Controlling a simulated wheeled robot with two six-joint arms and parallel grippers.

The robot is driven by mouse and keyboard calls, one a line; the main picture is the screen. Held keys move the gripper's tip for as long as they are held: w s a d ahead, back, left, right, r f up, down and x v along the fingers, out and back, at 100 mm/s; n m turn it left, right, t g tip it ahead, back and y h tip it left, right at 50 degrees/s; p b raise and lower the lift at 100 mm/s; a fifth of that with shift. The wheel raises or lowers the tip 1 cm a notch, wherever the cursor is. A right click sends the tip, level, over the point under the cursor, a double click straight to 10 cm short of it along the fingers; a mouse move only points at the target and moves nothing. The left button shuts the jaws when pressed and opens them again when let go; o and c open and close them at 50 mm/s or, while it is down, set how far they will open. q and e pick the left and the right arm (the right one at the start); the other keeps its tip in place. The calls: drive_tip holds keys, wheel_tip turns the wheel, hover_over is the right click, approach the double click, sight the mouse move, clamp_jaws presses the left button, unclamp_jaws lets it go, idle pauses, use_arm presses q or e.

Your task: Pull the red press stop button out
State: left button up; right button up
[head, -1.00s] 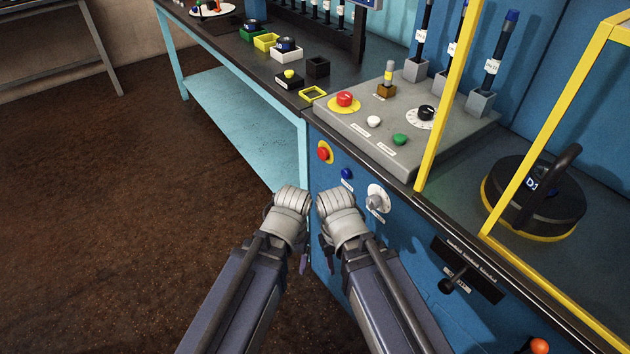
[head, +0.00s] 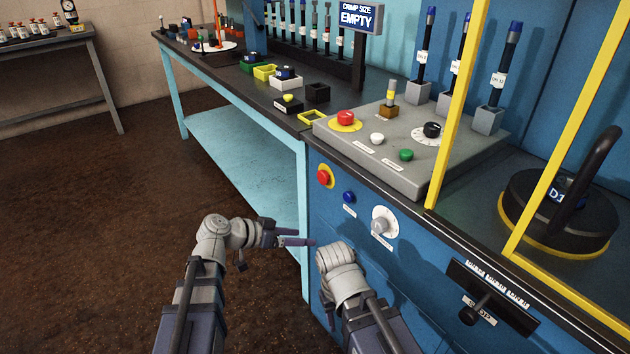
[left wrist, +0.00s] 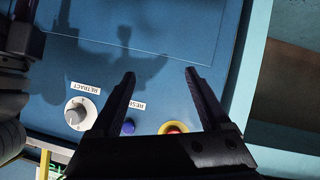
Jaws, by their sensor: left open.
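A red button (head: 323,177) on a yellow plate sits on the blue front panel, near its left edge. A second red button (head: 345,118) on a yellow disc is on top of the grey console. I cannot read a stop label on either. My left gripper (head: 312,241) is open and empty, below the front red button and apart from it, pointing right. In the left wrist view its fingers (left wrist: 161,75) are spread in front of the panel, and the front red button (left wrist: 172,128) shows partly hidden between their bases. My right gripper's fingers are hidden behind its wrist.
A blue button (head: 348,197) and a grey knob (head: 383,226) sit right of the front red button. A black lever (head: 470,315) juts out lower right. The worktop edge overhangs above. The floor (head: 100,240) at left is clear.

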sight(321, 177)
use_arm(q)
drive_tip(key=w+a+r+m+t+h, duration=0.2)
drive_tip(key=w+r+t+h, duration=0.25)
drive_tip(key=r, duration=0.65)
drive_tip(key=shift+t+y, duration=0.25)
drive_tip(key=shift+w+x, duration=0.2)
drive_tip(key=shift+x, duration=4)
drive_tip(key=shift+a+f, duration=0.1)
drive_tip(key=shift+a, duration=0.05)
clamp_jaws()
